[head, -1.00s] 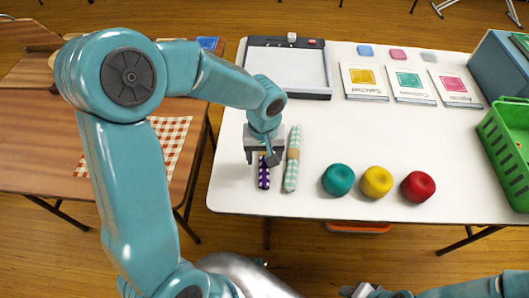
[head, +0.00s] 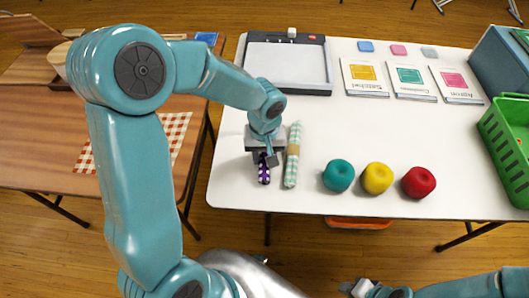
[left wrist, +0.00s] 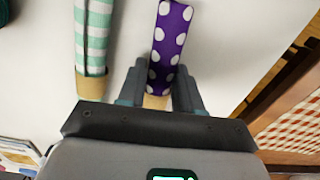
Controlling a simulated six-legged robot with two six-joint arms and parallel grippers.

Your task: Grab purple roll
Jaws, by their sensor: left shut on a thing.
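The purple roll with white dots (head: 264,174) is at the left front of the white table, its far part hidden under my left gripper (head: 266,158). In the left wrist view, the purple roll (left wrist: 170,40) runs between the two fingers of my left gripper (left wrist: 158,92), which is shut on it near its tan band. I cannot tell whether the roll touches the table. My right gripper (head: 362,289) is at the bottom edge, away from the table; its jaws are too unclear to read.
A green checked roll (head: 292,160) lies close beside, on the right; it also shows in the left wrist view (left wrist: 95,35). A paper trimmer (head: 288,65) is behind.

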